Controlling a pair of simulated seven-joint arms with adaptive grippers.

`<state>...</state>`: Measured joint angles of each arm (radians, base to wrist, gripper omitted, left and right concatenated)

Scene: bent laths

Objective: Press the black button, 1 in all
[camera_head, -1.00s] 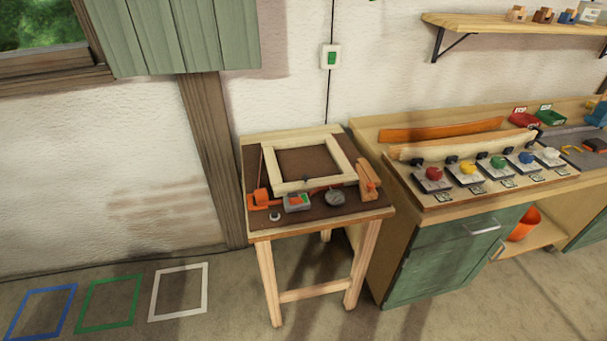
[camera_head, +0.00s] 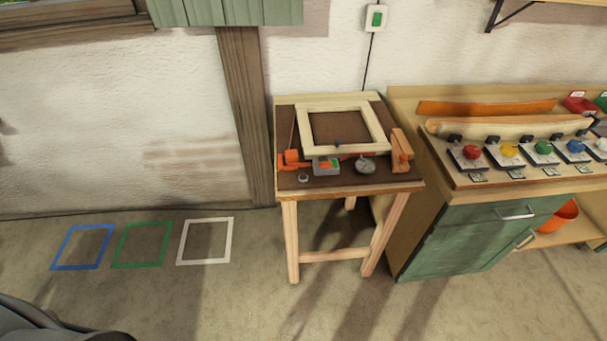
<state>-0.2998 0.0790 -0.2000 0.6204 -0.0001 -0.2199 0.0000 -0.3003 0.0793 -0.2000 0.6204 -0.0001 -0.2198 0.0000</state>
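I cannot make out a black button for certain. A row of coloured knobs stands on small plates on the right bench: red (camera_head: 472,152), yellow (camera_head: 510,150), green (camera_head: 543,147), blue (camera_head: 575,146) and a pale one (camera_head: 602,144) at the picture's right edge. Small black blocks (camera_head: 455,139) sit behind them. Neither of my grippers is in view.
A small wooden table (camera_head: 350,188) holds a wooden frame (camera_head: 376,128), a grey device (camera_head: 327,166), a round dial (camera_head: 365,166) and a small round piece (camera_head: 303,178). Blue, green and white floor outlines lie left. A bent lath (camera_head: 500,127) lies behind the knobs.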

